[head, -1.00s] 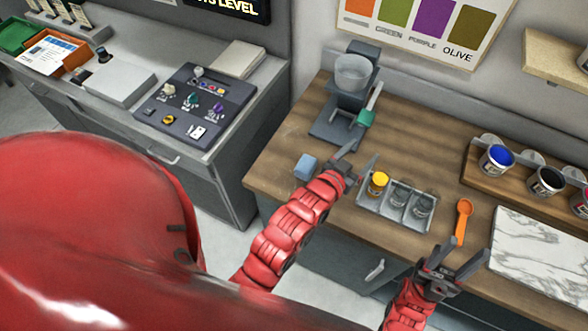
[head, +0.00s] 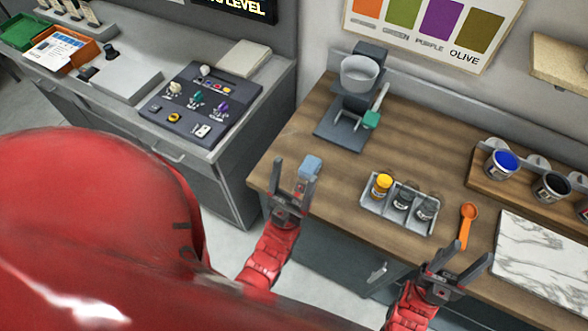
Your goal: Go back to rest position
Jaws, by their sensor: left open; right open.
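My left gripper (head: 293,186) is open and empty at the front left edge of the wooden counter (head: 300,130). A small blue block (head: 311,166) lies on the counter just behind its fingers and is partly covered by them; I cannot tell whether they touch. My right gripper (head: 462,258) is open and empty at the counter's front edge, in front of the orange scoop (head: 467,222).
A grey tray (head: 372,206) holds a yellow-topped jar (head: 381,186) and dark jars. A grey stand with a cup (head: 360,74) is behind. A marble slab (head: 545,258) and a rack of paint pots (head: 502,163) are right. A control panel (head: 180,133) is left.

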